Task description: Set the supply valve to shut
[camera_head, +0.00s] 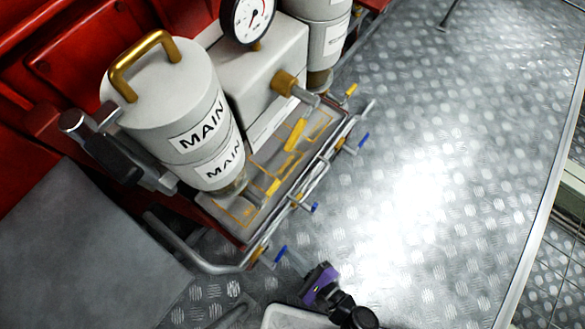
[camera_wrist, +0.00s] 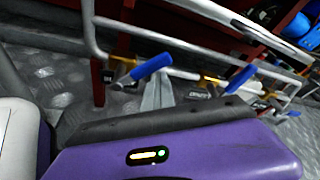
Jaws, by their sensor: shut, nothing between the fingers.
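Several small valves with blue levers line the front pipe rail of the hydraulic unit. In the head view the blue levers are a near one (camera_head: 281,254), a middle one (camera_head: 314,208) and a far one (camera_head: 363,139). The wrist view shows a large blue lever (camera_wrist: 152,67) and a second blue lever (camera_wrist: 241,78), both slanting up to the right. Small labels sit by them, too blurred to read, so I cannot tell which is the supply valve. My gripper (camera_wrist: 158,92) is shut and empty, just below the large lever; whether they touch is unclear. My purple wrist hides part of the view.
The silver pipe rail (camera_head: 233,268) runs along the unit's front. Yellow levers (camera_head: 294,134) stand behind it. White canisters marked MAIN (camera_head: 165,105) and a pressure gauge (camera_head: 247,17) stand behind. The tread-plate floor (camera_head: 430,170) to the right is clear.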

